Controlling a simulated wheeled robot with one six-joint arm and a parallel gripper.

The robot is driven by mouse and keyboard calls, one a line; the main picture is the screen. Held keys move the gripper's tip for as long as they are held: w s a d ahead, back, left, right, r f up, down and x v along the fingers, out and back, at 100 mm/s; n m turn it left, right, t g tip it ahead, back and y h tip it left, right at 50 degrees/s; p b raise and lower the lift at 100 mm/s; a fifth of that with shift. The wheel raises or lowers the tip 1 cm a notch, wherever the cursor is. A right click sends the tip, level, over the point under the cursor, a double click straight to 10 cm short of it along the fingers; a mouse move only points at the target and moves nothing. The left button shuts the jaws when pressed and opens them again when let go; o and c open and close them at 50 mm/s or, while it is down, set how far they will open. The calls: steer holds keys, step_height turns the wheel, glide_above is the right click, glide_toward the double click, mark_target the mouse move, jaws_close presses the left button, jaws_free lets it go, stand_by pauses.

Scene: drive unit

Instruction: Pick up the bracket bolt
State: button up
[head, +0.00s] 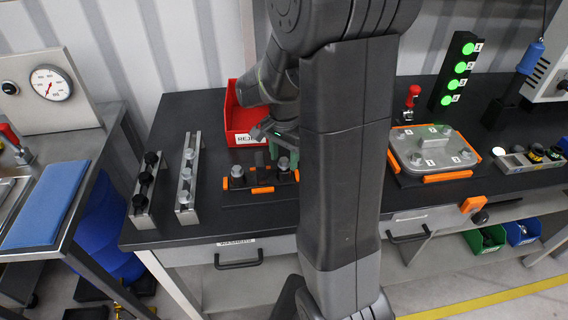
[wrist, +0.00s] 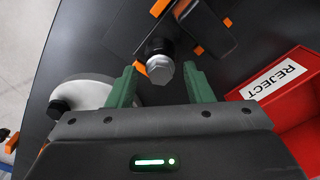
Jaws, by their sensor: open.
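A bolt with a silver hex head (wrist: 160,69) and a dark body shows in the wrist view, apparently the bracket bolt. My gripper (wrist: 161,77) is open, with one green finger on each side of the bolt head. A gap shows between each finger and the head, so it is not gripped. In the head view my gripper (head: 270,148) is over the dark fixture with orange clamps (head: 262,190). A silver-topped bolt (head: 283,164) stands at its right and another (head: 237,171) at its left. My arm hides part of the fixture.
The red REJECT bin (head: 238,118) stands just behind the fixture and close to my gripper in the wrist view (wrist: 300,98). Two bolt rails (head: 188,180) (head: 147,189) are at left. A grey plate with orange clamps (head: 433,150) is at right.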

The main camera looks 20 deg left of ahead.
jaws_close()
steer(key=shift+r, duration=0.15)
